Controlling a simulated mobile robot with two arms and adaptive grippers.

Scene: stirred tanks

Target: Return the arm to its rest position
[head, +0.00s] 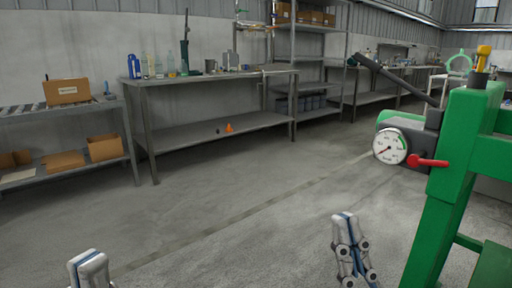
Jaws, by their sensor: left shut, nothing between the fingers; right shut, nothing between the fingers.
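My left gripper (88,265) shows at the bottom left edge of the head view. Only its fingertips are in the picture, and they are together with nothing between them. My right gripper (345,222) points up at the bottom, right of the middle. Its fingers are shut and empty. Both grippers are over bare floor and apart from other things. The arms behind them are out of the picture.
A green press frame (440,215) with a round gauge (390,146), a red lever (428,162) and a dark handle bar stands close to the right of my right gripper. A grey workbench (215,78) with bottles and a shelf with cardboard boxes (67,91) stand along the back wall. The floor between is clear.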

